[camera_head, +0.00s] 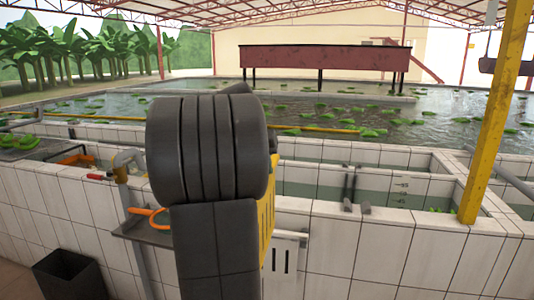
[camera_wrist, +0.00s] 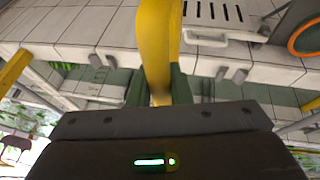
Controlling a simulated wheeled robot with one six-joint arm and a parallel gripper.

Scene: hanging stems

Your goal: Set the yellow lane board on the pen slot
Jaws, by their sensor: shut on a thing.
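The yellow lane board (camera_head: 267,220) shows in the head view as a slotted yellow strip, mostly hidden behind my dark arm. In the wrist view its yellow part (camera_wrist: 157,40) rises between the green fingers of my gripper (camera_wrist: 159,88), which is shut on it. The gripper is hidden in the head view. Pairs of dark guides stand on the tiled pen walls; one pair (camera_head: 356,207) is right of the board, apart from it. I cannot tell for sure which pair is the pen slot.
A white slotted panel (camera_head: 287,258) hangs on the front wall. A yellow post (camera_head: 497,115) stands at the right. A grey shelf (camera_head: 143,232) with an orange ring and a pipe is at the left. A black bin (camera_head: 70,275) stands on the floor.

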